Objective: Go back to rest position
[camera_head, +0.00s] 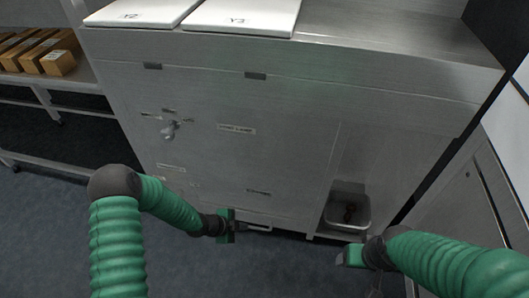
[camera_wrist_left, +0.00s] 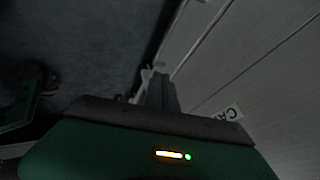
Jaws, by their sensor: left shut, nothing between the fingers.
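My left gripper (camera_head: 240,227) is in the lower middle of the head view, in front of the lower part of a steel cabinet. It is shut and holds nothing. Its dark fingers also show in the left wrist view (camera_wrist_left: 160,88), close together, with the cabinet front to their right. My right arm comes in from the lower right of the head view. Its green gripper body (camera_head: 352,256) shows in front of the cabinet's lower right, but its fingers cannot be made out.
The steel cabinet (camera_head: 290,150) fills the middle, with white boards marked Y2 (camera_head: 140,14) and Y3 (camera_head: 240,17) on top. A metal bin (camera_head: 347,212) sits in its lower right recess. A rack with brown boxes (camera_head: 58,62) stands left. Dark floor (camera_head: 40,230) is clear.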

